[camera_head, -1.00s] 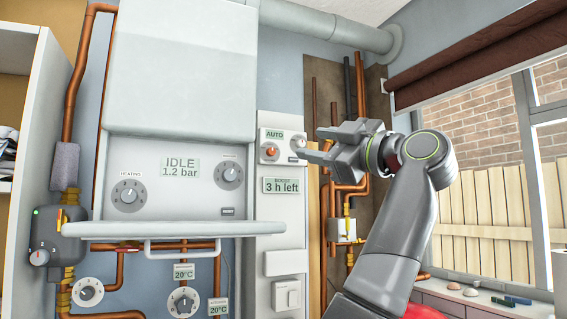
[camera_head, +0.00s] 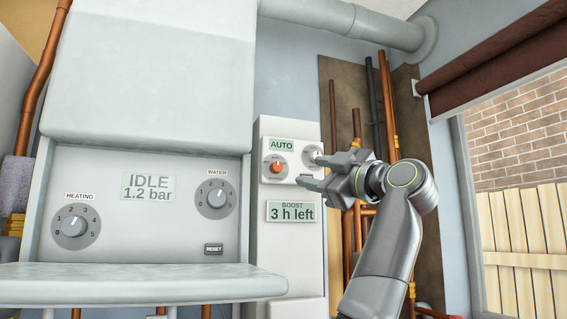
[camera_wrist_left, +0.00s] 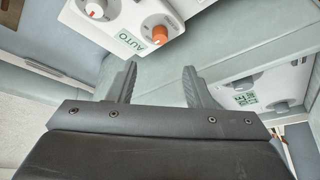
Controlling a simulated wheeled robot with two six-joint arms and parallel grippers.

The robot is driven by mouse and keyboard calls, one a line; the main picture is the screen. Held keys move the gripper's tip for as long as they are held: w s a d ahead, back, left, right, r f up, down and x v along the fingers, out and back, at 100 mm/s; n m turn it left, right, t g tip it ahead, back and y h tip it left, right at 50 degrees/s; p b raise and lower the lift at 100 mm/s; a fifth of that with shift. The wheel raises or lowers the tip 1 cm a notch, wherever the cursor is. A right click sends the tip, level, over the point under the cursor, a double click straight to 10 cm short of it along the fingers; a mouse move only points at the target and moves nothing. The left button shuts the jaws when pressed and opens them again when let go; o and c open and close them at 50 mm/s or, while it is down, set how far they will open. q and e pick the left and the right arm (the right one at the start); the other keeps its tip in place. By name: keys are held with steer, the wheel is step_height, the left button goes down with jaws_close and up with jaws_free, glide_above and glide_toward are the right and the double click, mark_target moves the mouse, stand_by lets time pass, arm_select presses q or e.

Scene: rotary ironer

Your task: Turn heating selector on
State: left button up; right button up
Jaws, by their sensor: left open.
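A white control panel (camera_head: 269,175) beside the boiler has an AUTO display and two knobs. The orange knob (camera_head: 277,167) is on the left, and a pale knob (camera_head: 313,153) on the right is partly hidden by my gripper. Their small labels are unreadable. In the left wrist view the orange knob (camera_wrist_left: 155,31) and the white knob with a red mark (camera_wrist_left: 95,9) show beyond the fingertips. My left gripper (camera_head: 316,170) is open and empty in front of the panel's right side. It also shows in the wrist view (camera_wrist_left: 160,76), with no knob between its fingers. My right gripper is not in view.
The boiler (camera_head: 150,70) has a HEATING dial (camera_head: 75,226), a WATER dial (camera_head: 216,198) and an IDLE display. A ledge (camera_head: 140,282) sticks out below it. A BOOST display (camera_head: 292,211) reads "3 h left". Copper pipes (camera_head: 390,110) run behind my arm.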

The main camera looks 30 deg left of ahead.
mark_target(279, 167)
arm_select(q)
steer(key=p+x, duration=0.3)
steer(key=x, duration=0.7)
steer(key=shift+w, duration=0.1)
steer(key=shift+w+a, duration=0.25)
steer(key=shift+a, duration=0.3)
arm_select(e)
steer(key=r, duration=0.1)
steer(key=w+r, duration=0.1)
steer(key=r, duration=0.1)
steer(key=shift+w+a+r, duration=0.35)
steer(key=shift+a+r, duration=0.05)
